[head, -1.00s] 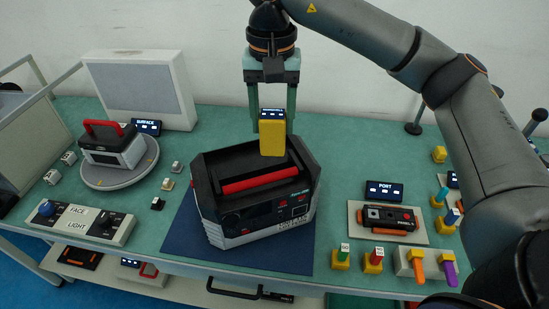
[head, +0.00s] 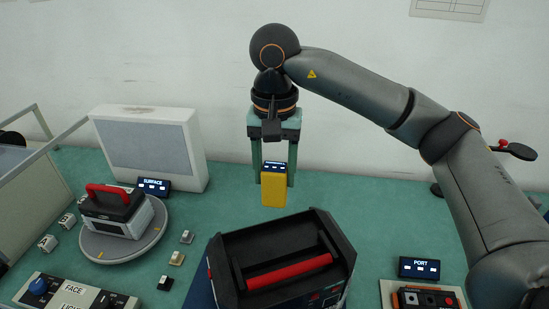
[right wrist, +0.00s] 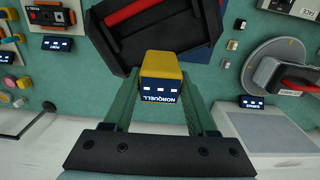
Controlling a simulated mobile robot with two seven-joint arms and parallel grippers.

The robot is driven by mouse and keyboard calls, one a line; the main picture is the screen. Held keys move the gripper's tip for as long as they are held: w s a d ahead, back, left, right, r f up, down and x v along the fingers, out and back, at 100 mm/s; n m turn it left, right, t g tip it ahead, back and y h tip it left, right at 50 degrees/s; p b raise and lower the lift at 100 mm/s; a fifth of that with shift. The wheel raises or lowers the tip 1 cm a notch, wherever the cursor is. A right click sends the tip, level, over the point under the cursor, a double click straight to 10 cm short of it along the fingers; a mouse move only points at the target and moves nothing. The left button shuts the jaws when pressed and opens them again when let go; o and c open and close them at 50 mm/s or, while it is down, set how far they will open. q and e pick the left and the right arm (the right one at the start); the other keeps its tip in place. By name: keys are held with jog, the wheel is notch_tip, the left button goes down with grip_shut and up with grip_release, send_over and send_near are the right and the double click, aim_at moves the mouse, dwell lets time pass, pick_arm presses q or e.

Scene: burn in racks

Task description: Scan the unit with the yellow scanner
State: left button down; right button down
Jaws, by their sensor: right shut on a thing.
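The yellow scanner (head: 274,187) is held upright in my right gripper (head: 276,168), with its dark display on top. In the right wrist view the scanner (right wrist: 161,68) sits between the two green fingers, and its display reads NORQUELL. The large black and grey unit with a red handle (head: 338,254) stands in front of the scanner in the head view. The scanner is beyond its far edge, apart from it as far as I can tell. The unit (right wrist: 190,35) also shows in the right wrist view. My left gripper is not in view.
A smaller unit with a red handle (head: 109,212) sits on a round turntable (head: 93,246) at left, near a SURFACE display (head: 154,186). A grey panel box (head: 151,145) stands behind. A PORT display (head: 419,268) is at right. The green table behind the large unit is clear.

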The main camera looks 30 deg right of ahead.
aim_at(275, 197)
jog(key=shift+f+b, duration=1.4)
jog(key=shift+f, duration=1.85)
notch_tip(275, 197, up, 3)
jog(key=shift+r+p, duration=0.15)
jog(key=shift+p, duration=0.95)
notch_tip(275, 197, up, 2)
jog(key=shift+r+p, duration=0.15)
jog(key=shift+p, duration=0.25)
jog(key=shift+r, duration=1.25)
